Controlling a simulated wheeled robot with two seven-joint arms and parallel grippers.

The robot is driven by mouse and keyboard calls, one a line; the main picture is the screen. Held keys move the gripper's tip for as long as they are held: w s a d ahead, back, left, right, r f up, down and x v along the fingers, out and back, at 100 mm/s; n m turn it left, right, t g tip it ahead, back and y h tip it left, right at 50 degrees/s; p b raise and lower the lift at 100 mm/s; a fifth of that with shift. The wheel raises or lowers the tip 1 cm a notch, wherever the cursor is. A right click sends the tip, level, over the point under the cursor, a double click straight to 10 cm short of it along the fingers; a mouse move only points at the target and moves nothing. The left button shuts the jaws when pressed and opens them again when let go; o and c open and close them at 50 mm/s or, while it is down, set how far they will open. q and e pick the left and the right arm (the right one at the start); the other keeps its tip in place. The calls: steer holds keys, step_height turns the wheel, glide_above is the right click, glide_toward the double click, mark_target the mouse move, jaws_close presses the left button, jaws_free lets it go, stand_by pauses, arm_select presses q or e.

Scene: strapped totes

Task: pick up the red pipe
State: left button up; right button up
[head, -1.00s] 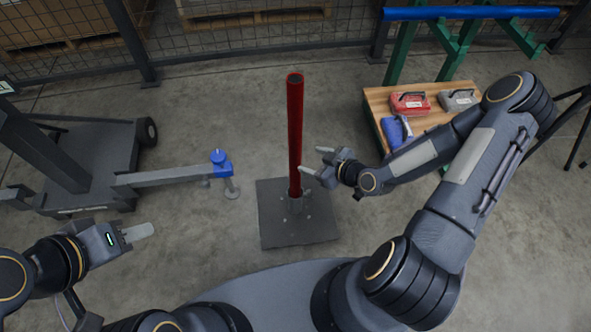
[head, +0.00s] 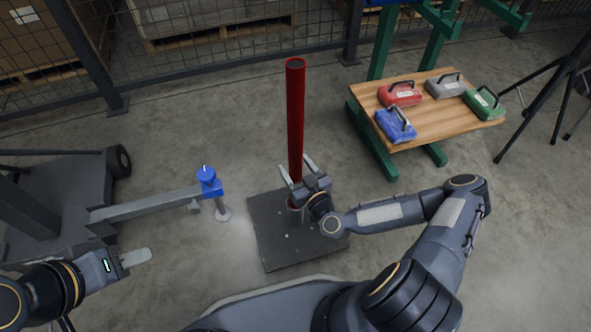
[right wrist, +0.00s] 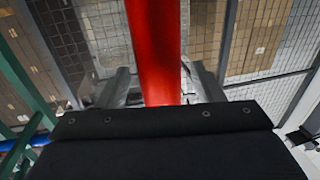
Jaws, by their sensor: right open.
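The red pipe (head: 295,115) stands upright in a socket on a dark square base plate (head: 268,240) in the head view. My right gripper (head: 296,170) is at the pipe's lower part, its two fingers open, one to each side of the pipe. In the right wrist view the pipe (right wrist: 156,45) runs down between the two fingers (right wrist: 163,85), with space showing beside it. The pipe's foot is partly hidden behind my right gripper. My left gripper (head: 135,258) is at the lower left, away from the pipe; its finger gap is not clear.
A wheeled dark cart (head: 60,190) with a blue-capped arm (head: 208,182) stands to the left. A wooden-topped bench (head: 440,122) with several coloured cases is at the right. A mesh fence (head: 230,50) runs behind. Bare floor surrounds the base plate.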

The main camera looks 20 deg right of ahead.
steer(key=shift+x, duration=1.15)
jaws_close()
